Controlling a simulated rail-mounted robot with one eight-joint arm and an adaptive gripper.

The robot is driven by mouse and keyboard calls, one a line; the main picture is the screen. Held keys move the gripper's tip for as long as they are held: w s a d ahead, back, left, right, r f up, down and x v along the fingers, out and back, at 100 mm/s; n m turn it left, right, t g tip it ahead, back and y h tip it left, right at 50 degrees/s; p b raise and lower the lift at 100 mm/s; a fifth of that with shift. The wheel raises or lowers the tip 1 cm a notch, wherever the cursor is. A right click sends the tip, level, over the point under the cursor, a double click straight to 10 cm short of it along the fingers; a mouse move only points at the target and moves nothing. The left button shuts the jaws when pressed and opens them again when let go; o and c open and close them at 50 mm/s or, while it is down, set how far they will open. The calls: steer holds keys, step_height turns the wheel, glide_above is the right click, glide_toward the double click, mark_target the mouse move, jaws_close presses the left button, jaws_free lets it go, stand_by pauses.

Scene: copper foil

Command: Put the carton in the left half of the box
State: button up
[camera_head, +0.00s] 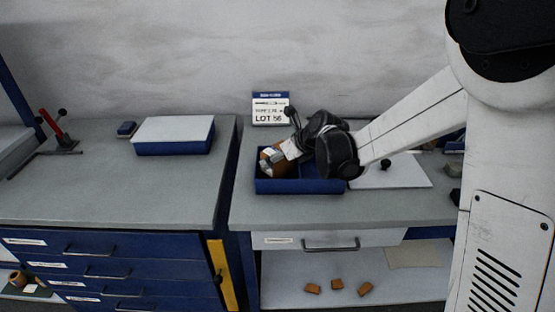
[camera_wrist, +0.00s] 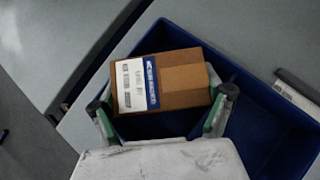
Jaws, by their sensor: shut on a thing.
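The carton (camera_head: 266,162) is brown cardboard with a white and blue label. In the wrist view the carton (camera_wrist: 182,77) lies between the two fingers of my gripper (camera_wrist: 163,103), which is shut on it. The blue box (camera_head: 300,186) stands on the right bench and has a divider. In the head view my gripper (camera_head: 272,156) and the carton are at the left half of the box.
A sign reading LOT 56 (camera_head: 270,108) stands behind the box. A white board (camera_head: 395,172) with a dark knob lies right of it. The left bench holds a blue closed-looking box (camera_head: 174,136) and a red-handled clamp (camera_head: 55,132). A gap separates the benches.

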steer(key=shift+f, duration=0.45)
steer(key=shift+f, duration=0.15)
steer(key=o, duration=1.5)
